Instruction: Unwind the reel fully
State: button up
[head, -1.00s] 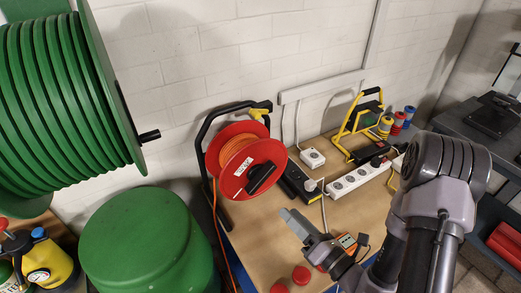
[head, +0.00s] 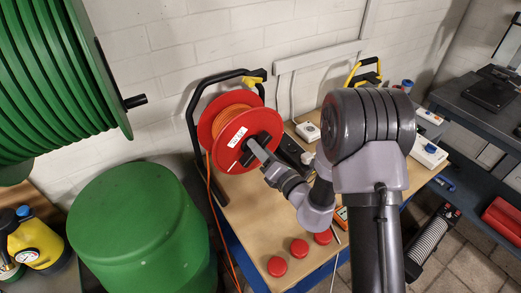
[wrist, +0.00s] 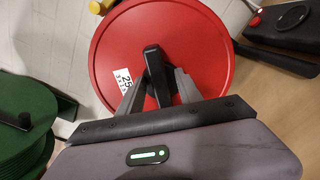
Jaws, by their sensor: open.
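The red reel (head: 232,160) with orange cable (head: 232,118) stands in a black frame (head: 190,112) on the wooden bench. In the wrist view the red disc of the reel (wrist: 106,56) fills the upper middle, with a white "25" label and a black crank handle (wrist: 154,66). My gripper (head: 253,146) is at the face of the reel. In the wrist view my gripper (wrist: 160,78) is open, with one grey finger on each side of the handle; I cannot tell whether either touches it. An orange cable end runs down from the reel past the bench's left edge.
A large green hose reel (head: 60,85) and a green barrel (head: 135,230) stand at the left. Red caps (head: 299,248) lie at the bench front. A white power strip (head: 428,152) and a dark side bench (head: 485,105) are at the right.

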grip_shut()
dwell(1.4)
